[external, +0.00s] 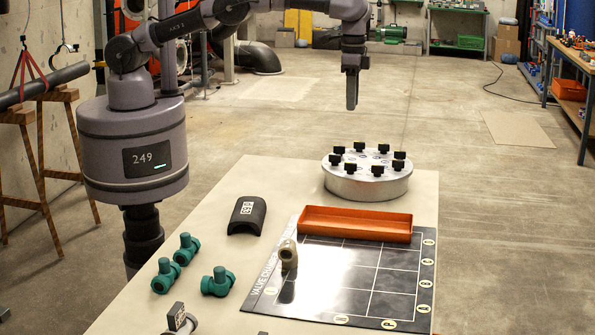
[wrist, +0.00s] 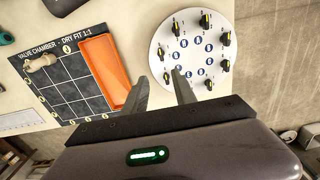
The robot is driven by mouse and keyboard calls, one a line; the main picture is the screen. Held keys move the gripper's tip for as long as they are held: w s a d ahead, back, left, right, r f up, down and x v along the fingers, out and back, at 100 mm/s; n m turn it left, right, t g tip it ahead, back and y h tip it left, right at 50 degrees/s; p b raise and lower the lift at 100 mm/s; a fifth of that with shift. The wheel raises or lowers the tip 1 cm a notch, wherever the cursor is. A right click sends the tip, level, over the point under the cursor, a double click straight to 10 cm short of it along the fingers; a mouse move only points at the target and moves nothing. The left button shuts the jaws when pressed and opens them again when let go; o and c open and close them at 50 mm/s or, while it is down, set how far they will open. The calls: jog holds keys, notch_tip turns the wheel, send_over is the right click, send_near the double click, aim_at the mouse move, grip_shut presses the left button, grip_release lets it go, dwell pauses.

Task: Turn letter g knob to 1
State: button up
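A round silver disc (external: 367,184) with several black knobs around its rim stands on the pale table. In the wrist view the disc (wrist: 190,55) shows a white top, a ring of blue letter badges, and knobs with yellow pointer marks, such as one at its upper right (wrist: 227,39). The letters are too small for me to tell which is G, and its setting is unclear. My gripper (external: 352,106) hangs above the disc, pointing down and clear of it. In the wrist view its two fingers (wrist: 159,74) are apart with nothing between them; one overlaps the disc's lower left edge.
An orange tray (external: 356,232) lies on the dark gridded board (external: 403,281) in front of the disc. A black curved shell (external: 247,214) and several green fittings (external: 218,282) lie to the left. Bare tabletop surrounds the disc's left side.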

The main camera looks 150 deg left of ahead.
aim_at(351, 163)
notch_tip(351, 163, down, 18)
jog(key=b, duration=0.7)
jog(key=shift+s+a, duration=0.1)
grip_shut()
